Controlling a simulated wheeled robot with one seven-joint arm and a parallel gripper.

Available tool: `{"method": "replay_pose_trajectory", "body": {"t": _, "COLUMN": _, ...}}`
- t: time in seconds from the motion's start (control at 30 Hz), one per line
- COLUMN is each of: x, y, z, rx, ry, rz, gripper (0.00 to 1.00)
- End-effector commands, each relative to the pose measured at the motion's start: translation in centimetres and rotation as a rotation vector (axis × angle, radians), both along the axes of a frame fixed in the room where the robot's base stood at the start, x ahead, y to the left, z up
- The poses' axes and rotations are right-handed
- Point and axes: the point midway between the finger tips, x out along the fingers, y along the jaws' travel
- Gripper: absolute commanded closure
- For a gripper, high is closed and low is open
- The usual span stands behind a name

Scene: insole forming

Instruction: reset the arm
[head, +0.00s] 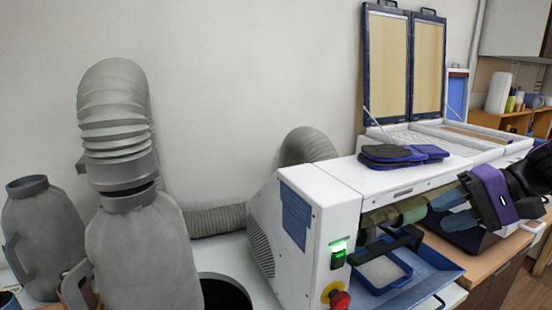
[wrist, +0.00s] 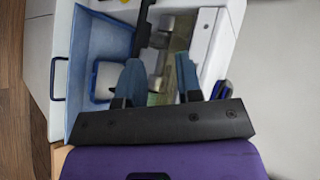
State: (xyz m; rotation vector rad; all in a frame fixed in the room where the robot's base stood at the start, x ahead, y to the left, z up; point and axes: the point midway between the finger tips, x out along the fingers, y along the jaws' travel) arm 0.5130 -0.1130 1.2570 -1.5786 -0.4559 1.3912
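My gripper (head: 446,209) is at the right of the head view, in front of the white machine's open side. Its purple body and dark arm links extend to the right edge. In the wrist view my gripper's two blue fingers (wrist: 158,68) stand apart with a clear gap and nothing held between them. Beyond the gap are the machine's rollers or inner parts. The fingers appear close to the machine front, but I cannot tell whether they touch it.
The white machine (head: 318,225) has a green-lit switch (head: 338,247) and a red stop button (head: 339,299). A blue tray (head: 425,265) with a white inner piece sits below the opening. Blue insoles (head: 428,152) lie on top. Grey canisters (head: 145,250) and ducts stand left.

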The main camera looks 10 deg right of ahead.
Motion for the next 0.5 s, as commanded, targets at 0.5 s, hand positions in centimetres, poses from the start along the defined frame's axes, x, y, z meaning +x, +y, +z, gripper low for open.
{"method": "replay_pose_trajectory", "body": {"t": 0.5, "x": -7.1, "y": 4.5, "z": 2.9, "rx": -0.774, "ry": -0.090, "rz": 0.236, "gripper": 0.67}}
